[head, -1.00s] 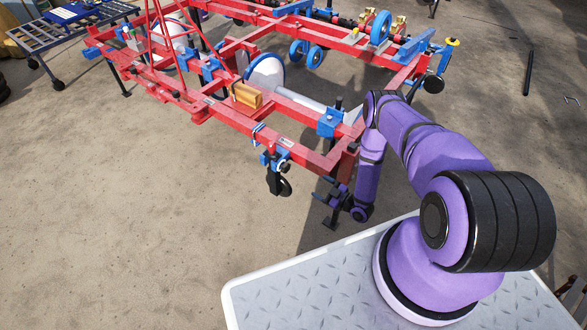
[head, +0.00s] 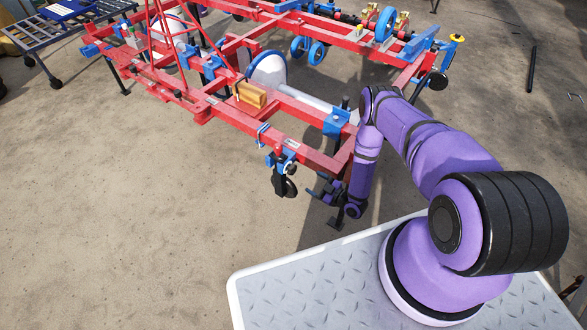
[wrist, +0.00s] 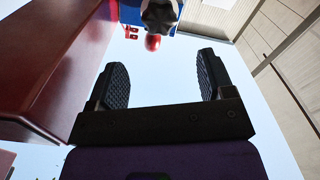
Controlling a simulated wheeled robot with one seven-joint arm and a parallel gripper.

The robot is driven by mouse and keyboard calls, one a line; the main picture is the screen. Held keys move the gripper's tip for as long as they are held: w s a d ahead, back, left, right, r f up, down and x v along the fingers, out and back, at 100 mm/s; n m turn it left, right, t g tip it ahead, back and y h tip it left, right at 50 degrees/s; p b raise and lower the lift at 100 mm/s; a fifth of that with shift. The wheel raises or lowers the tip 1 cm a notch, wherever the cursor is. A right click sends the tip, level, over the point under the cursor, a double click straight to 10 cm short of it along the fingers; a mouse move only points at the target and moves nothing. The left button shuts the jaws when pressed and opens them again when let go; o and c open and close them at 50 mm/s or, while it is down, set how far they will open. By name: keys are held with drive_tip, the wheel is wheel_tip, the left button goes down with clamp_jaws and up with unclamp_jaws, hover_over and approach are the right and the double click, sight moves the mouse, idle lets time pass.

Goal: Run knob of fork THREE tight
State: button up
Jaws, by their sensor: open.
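A fork with a blue clamp (head: 287,150) hangs at the near corner of the red frame, with a dark wheel (head: 285,187) below it. I cannot read a number on it. A dark lobed knob (wrist: 160,14) shows at the top of the wrist view, partly cut off, with a red ball (wrist: 152,42) just below it and blue metal beside it. My gripper (wrist: 163,80) is open and empty, its two black ribbed pads apart. The knob lies beyond the fingertips, roughly in line with the gap. In the head view my gripper (head: 320,188) is low, right of the fork, partly hard to make out.
A red frame beam (wrist: 60,70) runs close along the left of the wrist view. The red frame (head: 230,120) carries a wooden block (head: 250,95), blue brackets and wheels. Bare ground lies left of the fork.

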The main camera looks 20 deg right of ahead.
sight(294, 171)
drive_tip(key=x, duration=1.1)
drive_tip(key=shift+d, duration=0.1)
drive_tip(key=c, duration=0.9)
